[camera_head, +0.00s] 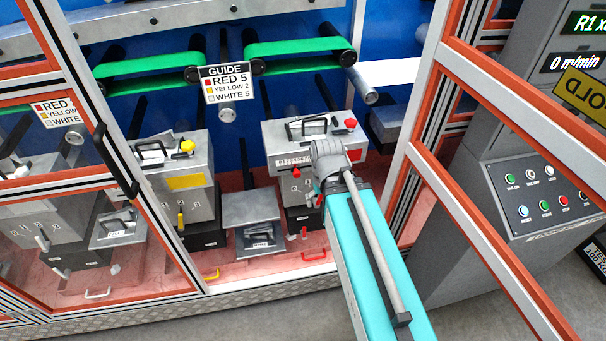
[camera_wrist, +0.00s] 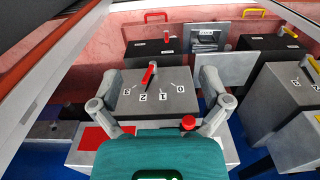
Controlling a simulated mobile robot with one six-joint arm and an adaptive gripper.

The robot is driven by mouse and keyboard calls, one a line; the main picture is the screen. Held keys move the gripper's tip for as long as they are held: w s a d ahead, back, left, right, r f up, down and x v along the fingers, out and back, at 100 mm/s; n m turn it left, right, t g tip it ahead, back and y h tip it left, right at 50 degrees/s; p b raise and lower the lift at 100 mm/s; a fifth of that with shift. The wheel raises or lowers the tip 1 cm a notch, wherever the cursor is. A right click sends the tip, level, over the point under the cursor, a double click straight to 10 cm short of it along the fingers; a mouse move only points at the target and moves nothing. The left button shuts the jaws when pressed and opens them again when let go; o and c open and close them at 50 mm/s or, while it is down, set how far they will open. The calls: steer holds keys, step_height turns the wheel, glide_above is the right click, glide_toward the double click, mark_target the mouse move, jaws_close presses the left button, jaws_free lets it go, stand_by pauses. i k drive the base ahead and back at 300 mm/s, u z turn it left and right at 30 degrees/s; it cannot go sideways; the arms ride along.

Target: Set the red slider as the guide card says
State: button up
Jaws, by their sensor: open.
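The guide card (camera_head: 227,83) reads RED 5, YELLOW 2, WHITE 5. That box carries a red lever (camera_wrist: 150,72) and number labels.
A red knob (camera_head: 350,123) stands on the unit's top. A similar yellow-marked unit (camera_head: 186,182) is to the left. Orange-edged door frames (camera_head: 440,100) flank the opening. Green belts (camera_head: 300,48) run above. A grey tray (camera_head: 253,208) lies between the units.

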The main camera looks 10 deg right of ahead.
mark_target(295, 169)
steer(key=k, duration=1.3)
steer(key=u, duration=0.25)
steer(key=i, duration=0.65)
steer(key=z, duration=0.15)
